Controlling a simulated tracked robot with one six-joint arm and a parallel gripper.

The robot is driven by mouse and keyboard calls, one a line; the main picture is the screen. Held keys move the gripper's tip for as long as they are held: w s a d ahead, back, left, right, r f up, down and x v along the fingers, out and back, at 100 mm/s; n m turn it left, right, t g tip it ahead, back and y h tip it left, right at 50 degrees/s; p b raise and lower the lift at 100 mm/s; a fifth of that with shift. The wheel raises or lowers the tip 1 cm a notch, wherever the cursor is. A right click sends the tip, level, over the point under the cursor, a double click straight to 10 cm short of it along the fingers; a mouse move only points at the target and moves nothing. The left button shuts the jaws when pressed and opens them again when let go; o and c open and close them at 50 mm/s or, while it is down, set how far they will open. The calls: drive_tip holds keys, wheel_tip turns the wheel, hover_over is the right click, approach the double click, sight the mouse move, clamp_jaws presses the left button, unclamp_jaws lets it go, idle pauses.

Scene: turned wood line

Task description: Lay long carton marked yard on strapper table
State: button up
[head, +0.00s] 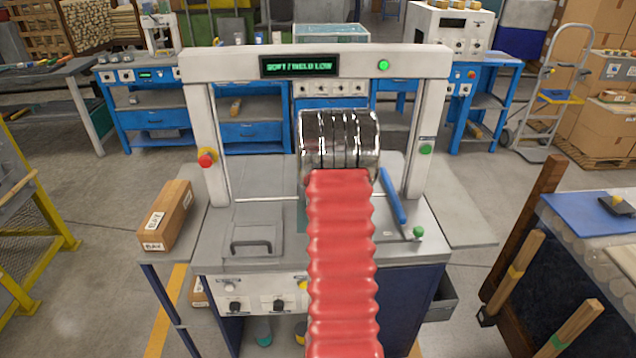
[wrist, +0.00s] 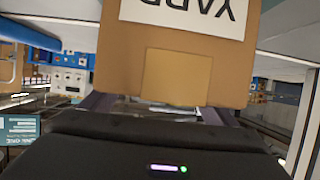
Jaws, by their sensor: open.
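The long carton marked yard (wrist: 180,75) fills the upper middle of the wrist view, its white label upside down and cut by the top edge. My gripper (wrist: 157,108) is open, with its dark fingers at either side of the carton's near end; I cannot tell whether they touch it. In the head view my red arm and its chrome end hide the gripper and this carton. The strapper table (head: 400,252) has a grey top under a white arch (head: 215,62), and my arm reaches over it toward the arch. What the carton rests on is hidden.
Another brown carton (head: 168,218) with white labels lies on a grey side surface at left. A blue lever (head: 393,196) stands right of my arm. A yellow frame (head: 35,235) is at far left, a roller bench (head: 600,240) at right. Blue workbenches stand behind.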

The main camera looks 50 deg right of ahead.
drive_tip(key=v, duration=1)
drive_tip(key=shift+s+a+r, duration=0.2)
drive_tip(key=shift+s+a, duration=0.05)
drive_tip(key=shift+s, duration=0.05)
idle(0.4)
drive_tip(key=w+a+r+n+y, duration=0.15)
drive_tip(key=a+r, duration=0.25)
drive_tip(key=a, duration=0.5)
drive_tip(key=w+a+r+n+y, duration=0.1)
drive_tip(key=a+r+n+y, duration=0.15)
drive_tip(key=a, duration=0.65)
drive_tip(key=w+a+r+n+y, duration=0.15)
drive_tip(key=a+r, duration=0.25)
drive_tip(key=a, duration=0.5)
drive_tip(key=s+a+r+n+g+y, duration=0.1)
drive_tip(key=s+a+r+n+y, duration=0.1)
drive_tip(key=s+a, duration=0.7)
drive_tip(key=s+a+r+n+g+y, duration=0.1)
drive_tip(key=s+a+n+g+y, duration=0.1)
drive_tip(key=s+a, duration=0.7)
drive_tip(key=a, duration=0.5)
drive_tip(key=shift+s+a+r+y, duration=0.35)
drive_tip(key=shift+s+a+r, duration=0.05)
